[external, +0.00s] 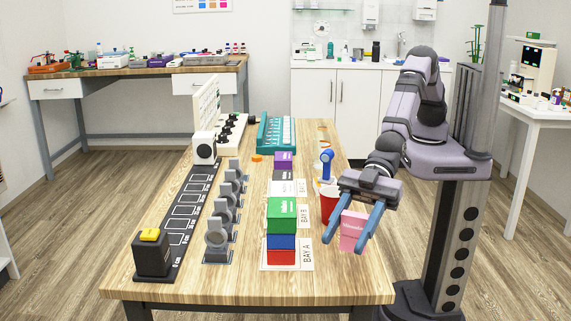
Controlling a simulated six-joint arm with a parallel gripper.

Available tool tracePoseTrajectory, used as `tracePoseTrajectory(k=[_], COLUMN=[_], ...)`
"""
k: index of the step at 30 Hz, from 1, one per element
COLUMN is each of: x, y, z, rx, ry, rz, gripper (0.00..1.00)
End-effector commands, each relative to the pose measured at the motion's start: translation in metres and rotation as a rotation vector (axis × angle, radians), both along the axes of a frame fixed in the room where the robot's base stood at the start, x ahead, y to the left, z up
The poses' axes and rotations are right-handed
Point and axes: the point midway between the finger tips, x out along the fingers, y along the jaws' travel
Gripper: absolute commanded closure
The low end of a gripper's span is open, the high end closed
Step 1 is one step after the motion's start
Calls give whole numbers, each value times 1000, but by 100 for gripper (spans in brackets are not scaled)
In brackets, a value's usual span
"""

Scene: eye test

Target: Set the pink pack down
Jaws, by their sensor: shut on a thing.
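The pink pack (352,231) is a small upright box with faint lettering, at the right side of the wooden table (190,284). My gripper (353,231) comes in from the right and its blue fingers are shut on the pack, one on either side. The pack's top is partly hidden by the fingers. I cannot tell whether the pack's underside touches the table or hangs just off it.
A red cup (329,203) stands close behind the pack. Grey round-topped stands (217,240) line the left-centre.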

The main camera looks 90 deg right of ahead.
Motion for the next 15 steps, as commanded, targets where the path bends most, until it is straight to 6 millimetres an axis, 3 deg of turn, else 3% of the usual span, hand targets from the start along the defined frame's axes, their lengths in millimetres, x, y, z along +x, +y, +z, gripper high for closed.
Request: tracePoseTrajectory(k=[10,15], x=[0,0], y=[0,0], z=[-13,-32], rx=[-2,-3], ry=[-1,0], rz=[0,0], gripper=[77,77])
